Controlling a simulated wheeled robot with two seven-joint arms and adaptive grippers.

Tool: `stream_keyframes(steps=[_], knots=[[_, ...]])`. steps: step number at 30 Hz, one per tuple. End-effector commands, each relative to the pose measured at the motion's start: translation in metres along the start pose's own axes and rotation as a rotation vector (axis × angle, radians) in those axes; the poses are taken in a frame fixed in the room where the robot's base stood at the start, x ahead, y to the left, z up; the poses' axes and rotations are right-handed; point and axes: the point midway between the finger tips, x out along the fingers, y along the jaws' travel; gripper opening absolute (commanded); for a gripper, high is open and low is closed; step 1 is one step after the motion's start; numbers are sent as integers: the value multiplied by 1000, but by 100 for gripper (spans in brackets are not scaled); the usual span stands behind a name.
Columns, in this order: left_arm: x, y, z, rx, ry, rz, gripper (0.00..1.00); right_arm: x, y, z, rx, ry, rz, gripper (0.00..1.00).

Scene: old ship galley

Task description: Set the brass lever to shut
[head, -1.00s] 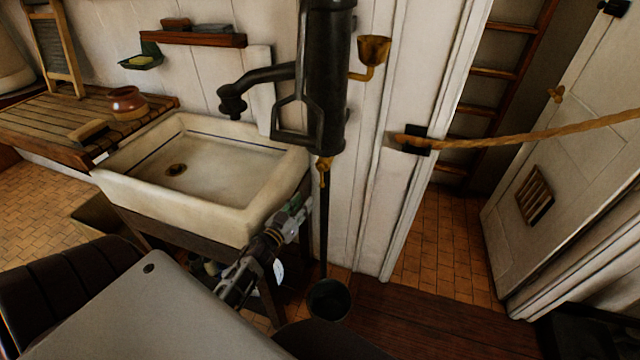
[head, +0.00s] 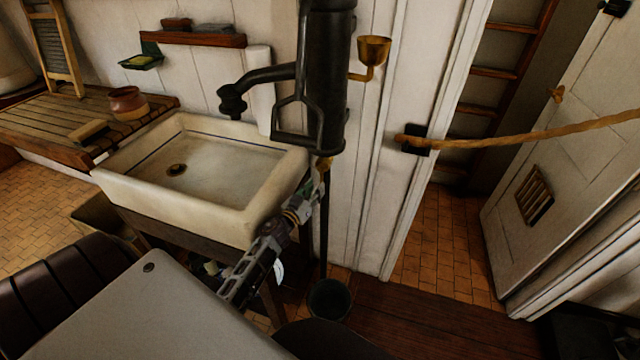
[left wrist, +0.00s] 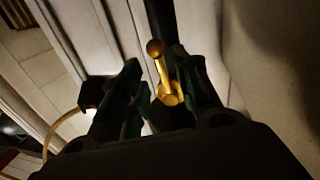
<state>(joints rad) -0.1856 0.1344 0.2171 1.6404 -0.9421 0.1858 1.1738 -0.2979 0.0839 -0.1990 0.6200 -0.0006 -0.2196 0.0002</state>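The brass lever (head: 325,163) sits just under the black pump (head: 325,80), at the top of a dark pipe. Only a small part of it shows in the head view, above my gripper's tip. In the left wrist view the brass lever (left wrist: 161,72) has a ball end and a round pivot. My left gripper (head: 314,188) is close below the lever, beside the sink's right corner. In the left wrist view my left gripper (left wrist: 156,70) is open, with the lever showing between its fingers. I cannot tell whether a finger touches it. My right gripper is not in view.
The sink (head: 275,195) stands left of the pump, with its front right corner close to my left arm. A bucket (head: 329,299) stands on the floor below the pipe. A rope (head: 530,133) crosses the doorway at right. A brass cup (head: 374,50) sits beside the pump.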

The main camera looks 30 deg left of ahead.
Motion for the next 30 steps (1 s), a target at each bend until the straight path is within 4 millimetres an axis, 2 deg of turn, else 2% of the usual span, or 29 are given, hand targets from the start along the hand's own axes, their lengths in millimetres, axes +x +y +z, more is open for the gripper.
stream_keyframes(steps=[15,29,30], knots=[[37,0,0,1,1,1,32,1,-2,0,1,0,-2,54],[42,0,0,0,0,1,32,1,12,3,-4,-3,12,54],[42,0,0,0,0,1,30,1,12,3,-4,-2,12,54]])
